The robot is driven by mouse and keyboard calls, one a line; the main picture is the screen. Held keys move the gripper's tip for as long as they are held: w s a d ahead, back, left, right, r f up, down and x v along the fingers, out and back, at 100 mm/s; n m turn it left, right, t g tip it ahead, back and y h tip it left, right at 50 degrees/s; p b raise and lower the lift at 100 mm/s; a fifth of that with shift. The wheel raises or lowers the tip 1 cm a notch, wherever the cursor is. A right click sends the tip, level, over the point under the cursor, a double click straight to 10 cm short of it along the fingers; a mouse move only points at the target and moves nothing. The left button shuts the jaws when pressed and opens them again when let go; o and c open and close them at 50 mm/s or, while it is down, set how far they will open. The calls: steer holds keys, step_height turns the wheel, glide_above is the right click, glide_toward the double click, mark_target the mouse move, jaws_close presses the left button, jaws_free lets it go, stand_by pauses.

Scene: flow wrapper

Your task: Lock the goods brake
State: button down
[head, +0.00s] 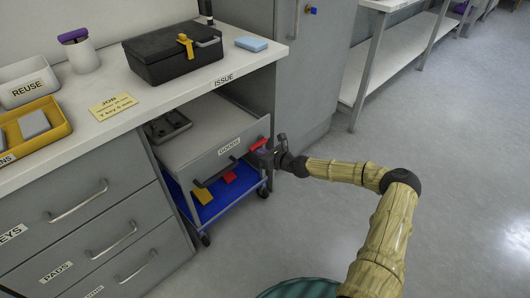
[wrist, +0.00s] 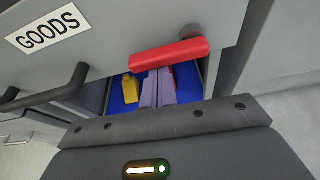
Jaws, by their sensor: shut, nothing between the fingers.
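The goods cart (head: 205,135) has a grey panel with a "GOODS" label (head: 229,146) and stands under the counter. A red lever (head: 258,144), which looks like the brake, is at the panel's upper right corner. In the wrist view the red lever (wrist: 168,56) lies nearly level, tilted slightly up to the right, with a dark round pivot at its right end. My gripper (head: 264,158) is at the cart's right front, just below the lever. Its two pale fingers (wrist: 157,78) are together and empty, with their tips close under the lever; contact cannot be told.
A dark handle bar (wrist: 45,92) sticks out left of the lever. The cart's blue lower shelf (head: 212,209) holds yellow and red pieces. The counter (head: 135,88) overhangs the cart, with drawers at left and a grey cabinet (head: 315,70) at right. Floor on the right is clear.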

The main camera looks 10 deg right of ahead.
stand_by(0.4)
step_height(320, 180, down, 4)
steer(key=f+b, duration=0.1)
steer(key=b, duration=0.2)
steer(key=r+p+v, duration=0.1)
steer(key=p+v, duration=0.3)
steer(key=v, duration=0.6)
steer(key=shift+s+a, duration=0.1)
steer(key=shift+a, duration=0.1)
